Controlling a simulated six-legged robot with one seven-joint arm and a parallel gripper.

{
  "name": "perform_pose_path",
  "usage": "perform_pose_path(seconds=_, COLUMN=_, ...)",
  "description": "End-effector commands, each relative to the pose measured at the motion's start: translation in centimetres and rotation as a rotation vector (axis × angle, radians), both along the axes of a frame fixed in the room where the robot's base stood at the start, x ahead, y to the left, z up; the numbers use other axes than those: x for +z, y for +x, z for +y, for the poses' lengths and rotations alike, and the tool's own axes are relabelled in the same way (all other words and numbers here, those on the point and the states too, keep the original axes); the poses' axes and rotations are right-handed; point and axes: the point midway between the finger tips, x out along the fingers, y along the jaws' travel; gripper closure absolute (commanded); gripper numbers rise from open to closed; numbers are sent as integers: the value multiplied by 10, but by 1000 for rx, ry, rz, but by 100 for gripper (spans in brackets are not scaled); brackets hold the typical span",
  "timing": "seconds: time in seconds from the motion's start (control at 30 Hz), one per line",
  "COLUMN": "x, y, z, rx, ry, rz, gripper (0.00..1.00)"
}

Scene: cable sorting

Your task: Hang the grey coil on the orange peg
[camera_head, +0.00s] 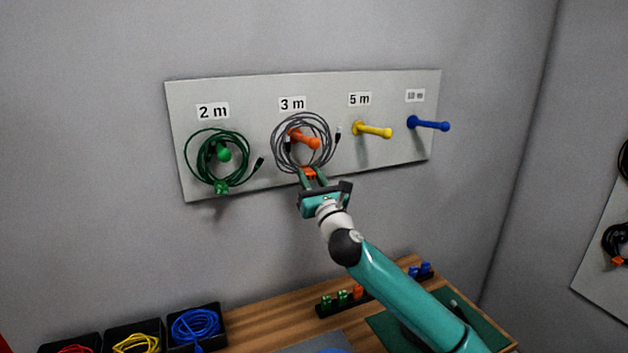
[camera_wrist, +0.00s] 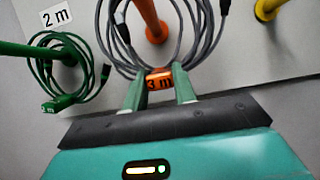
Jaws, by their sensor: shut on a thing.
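The grey coil (camera_head: 279,156) is at the board under the "3 m" label, and the orange peg (camera_head: 305,139) shows inside its loop. In the wrist view the grey coil (camera_wrist: 186,60) rings the orange peg (camera_wrist: 151,20). My gripper (camera_head: 312,174) is shut on the orange tag at the bottom of the coil; the tag (camera_wrist: 159,81) reads "3 m" between the two green fingers (camera_wrist: 160,88). I cannot tell whether the coil's top rests on the peg.
The pale board (camera_head: 390,151) also bears a green peg with a green coil (camera_head: 190,155) at left, a yellow peg (camera_head: 374,130) and a blue peg (camera_head: 430,123), both bare. Below, a wooden bench (camera_head: 262,317) holds black bins with coiled cables and a rack of coloured clips.

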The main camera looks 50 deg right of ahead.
Motion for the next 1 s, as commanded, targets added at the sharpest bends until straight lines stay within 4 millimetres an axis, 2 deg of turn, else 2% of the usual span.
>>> perform_pose_path(seconds=0.43, x=-4, y=25, z=-14, rx=1, ry=0, rz=0, gripper=98)
perform_pose_path(seconds=0.73, x=-22, y=27, z=-16, rx=0, ry=-1, rz=-1, gripper=98)
perform_pose_path(seconds=1.0, x=-28, y=28, z=-16, rx=1, ry=-2, rz=0, gripper=98)
